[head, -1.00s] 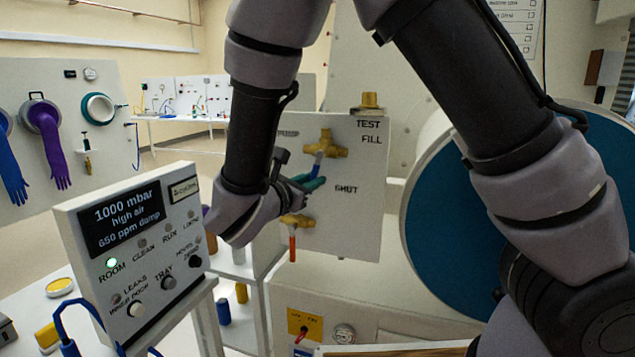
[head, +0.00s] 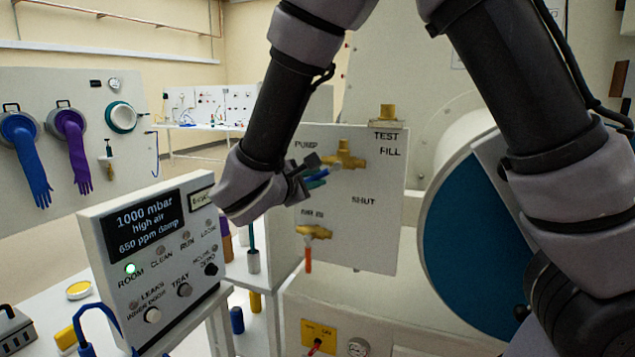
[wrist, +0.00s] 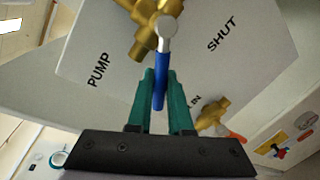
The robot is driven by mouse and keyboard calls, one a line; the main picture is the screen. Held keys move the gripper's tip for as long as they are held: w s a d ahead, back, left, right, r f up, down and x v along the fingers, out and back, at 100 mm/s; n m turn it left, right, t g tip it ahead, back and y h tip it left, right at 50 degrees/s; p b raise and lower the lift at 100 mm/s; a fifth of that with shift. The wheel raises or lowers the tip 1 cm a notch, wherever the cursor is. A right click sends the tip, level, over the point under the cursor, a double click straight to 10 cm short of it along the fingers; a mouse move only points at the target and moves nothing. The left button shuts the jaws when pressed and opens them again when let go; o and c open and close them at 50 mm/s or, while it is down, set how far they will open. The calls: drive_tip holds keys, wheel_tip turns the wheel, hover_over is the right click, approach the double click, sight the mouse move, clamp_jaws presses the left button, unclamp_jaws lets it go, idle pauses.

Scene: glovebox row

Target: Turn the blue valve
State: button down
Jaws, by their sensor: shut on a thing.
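My gripper (head: 316,177) is shut on the lever, close to the panel. In the head view the lever points left and down from the brass body. The fingers and wrist hide most of it there.
A second brass valve with an orange-red lever (head: 308,262) sits below on the same panel (head: 375,235). A display box (head: 150,265) reading 1000 mbar stands left of my wrist. A large blue round door (head: 470,240) is at the right.

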drive_tip(key=shift+a+r, duration=0.1)
idle(0.5)
drive_tip(key=c, duration=0.8)
unclamp_jaws()
drive_tip(key=shift+c, duration=0.2)
drive_tip(key=v, duration=1)
drive_tip(key=shift+s, duration=0.35)
drive_tip(key=shift+a+r, duration=0.1)
drive_tip(key=shift+a, duration=0.05)
